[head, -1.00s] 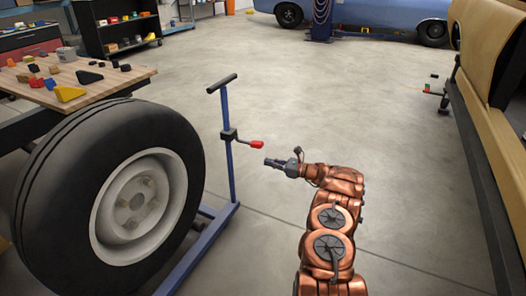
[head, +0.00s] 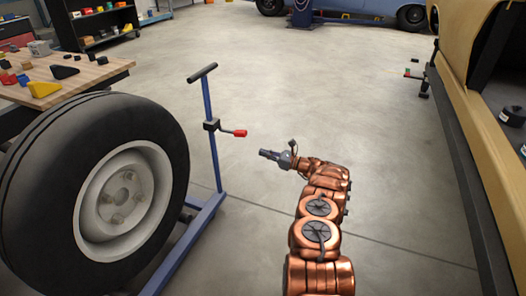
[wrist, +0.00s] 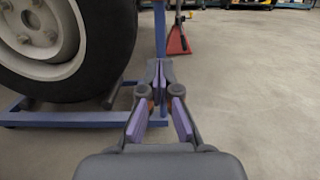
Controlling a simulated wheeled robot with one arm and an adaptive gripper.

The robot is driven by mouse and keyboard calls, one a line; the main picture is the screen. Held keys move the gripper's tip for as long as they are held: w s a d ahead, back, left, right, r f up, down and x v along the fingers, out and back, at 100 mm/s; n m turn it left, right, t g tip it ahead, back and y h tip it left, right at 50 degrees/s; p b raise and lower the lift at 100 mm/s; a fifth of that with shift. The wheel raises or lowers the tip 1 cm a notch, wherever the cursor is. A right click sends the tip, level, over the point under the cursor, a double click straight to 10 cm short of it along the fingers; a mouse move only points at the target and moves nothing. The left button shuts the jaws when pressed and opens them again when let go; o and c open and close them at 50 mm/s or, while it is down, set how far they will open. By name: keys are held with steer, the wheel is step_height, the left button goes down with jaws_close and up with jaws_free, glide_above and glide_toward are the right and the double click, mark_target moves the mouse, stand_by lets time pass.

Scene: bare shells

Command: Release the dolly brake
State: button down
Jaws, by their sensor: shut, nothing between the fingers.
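The blue wheel dolly (head: 209,200) has an upright post with a black T-handle (head: 202,73) on top. A brake lever with a red grip (head: 240,133) sticks out to the right from a black block (head: 211,125) on the post. My gripper (head: 264,153) is shut and empty, a little right of and below the red grip in the head view, apart from it. In the wrist view my gripper (wrist: 159,66) points at the blue post (wrist: 160,30), its fingers together. The brake lever is not clearly visible there.
A large tire (head: 125,190) stands on the dolly at left. A wooden workbench (head: 90,75) with small coloured parts is behind it. A tan car body (head: 465,60) is at right. A red jack stand (wrist: 178,40) shows in the wrist view. The middle floor is clear.

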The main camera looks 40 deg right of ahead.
steer(key=w+a+r+b, duration=0.2)
steer(key=w+a+r, duration=0.2)
steer(key=w, duration=0.3)
steer(key=shift+w+a+r+b, duration=0.15)
steer(key=shift+a+b, duration=0.05)
steer(key=shift+b, duration=0.2)
steer(key=shift+r, duration=0.15)
stand_by(0.3)
